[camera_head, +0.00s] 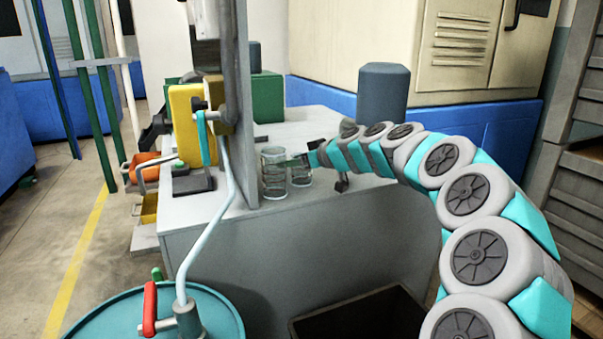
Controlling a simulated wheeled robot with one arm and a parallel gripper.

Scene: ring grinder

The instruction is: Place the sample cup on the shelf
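Two clear, glass-like cups stand close together near the front edge of the grey bench (225,208): a left cup (273,180) and a right cup (301,176). I cannot tell which one is the sample cup. My gripper (296,161) is at the cups' upper part, reaching in from the right. It is small and partly blends with the cups, so its fingers and any contact are unclear. A grey slatted rack (578,170) stands at the right edge; I cannot tell whether it is the shelf.
A dark blue-grey cylinder (383,92) stands on the bench behind my arm. An upright grey panel (243,110) is just left of the cups. A teal drum (215,310) with a red-handled pipe is at the front left. A dark open bin (360,318) sits below the bench.

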